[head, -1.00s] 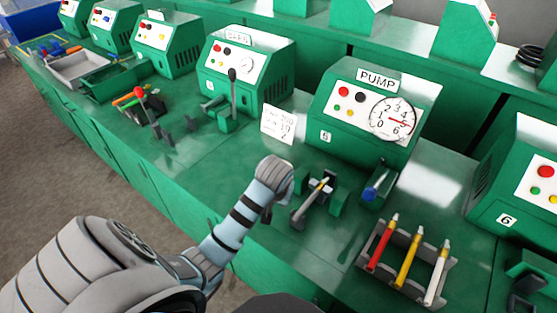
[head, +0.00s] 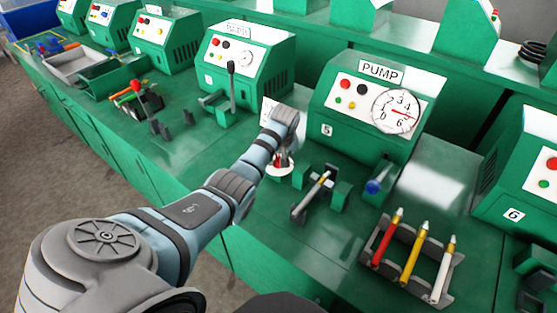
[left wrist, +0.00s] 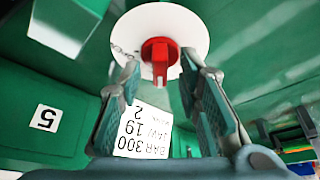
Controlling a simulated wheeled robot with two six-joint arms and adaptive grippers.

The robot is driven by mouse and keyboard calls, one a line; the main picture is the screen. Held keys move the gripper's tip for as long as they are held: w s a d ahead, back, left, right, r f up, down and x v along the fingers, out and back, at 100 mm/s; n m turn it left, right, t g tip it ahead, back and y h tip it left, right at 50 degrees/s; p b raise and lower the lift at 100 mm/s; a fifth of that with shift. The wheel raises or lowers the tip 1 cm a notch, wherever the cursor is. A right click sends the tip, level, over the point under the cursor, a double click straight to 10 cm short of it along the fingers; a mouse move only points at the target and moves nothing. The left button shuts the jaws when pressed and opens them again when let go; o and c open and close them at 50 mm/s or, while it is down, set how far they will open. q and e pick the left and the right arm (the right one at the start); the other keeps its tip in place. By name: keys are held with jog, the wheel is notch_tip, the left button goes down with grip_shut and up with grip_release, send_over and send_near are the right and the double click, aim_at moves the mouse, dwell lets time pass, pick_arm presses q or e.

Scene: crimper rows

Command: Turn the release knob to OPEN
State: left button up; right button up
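The release knob (left wrist: 160,52) is a red bar handle on a round white disc (left wrist: 187,23) in the left wrist view. No OPEN marking can be read on the disc. The red knob also shows in the head view (head: 281,162), just below my left wrist and partly covered. My left gripper (left wrist: 164,68) is open, with one finger on each side of the knob and clear gaps to it. Its fingertips are close to the disc; whether they touch it I cannot tell. My right gripper is not in view.
A green PUMP box (head: 365,122) with a gauge (head: 398,111) stands behind, marked 5. A printed card (left wrist: 146,132) is near the knob. A clamp with a rod (head: 313,195), a blue-ended lever (head: 374,187) and a rack (head: 432,296) of coloured sticks stand to the right.

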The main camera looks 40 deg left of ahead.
pick_arm(q)
jog(key=shift+f, duration=0.25)
jog(key=shift+r, duration=0.1)
jog(key=shift+c, duration=0.4)
grip_shut()
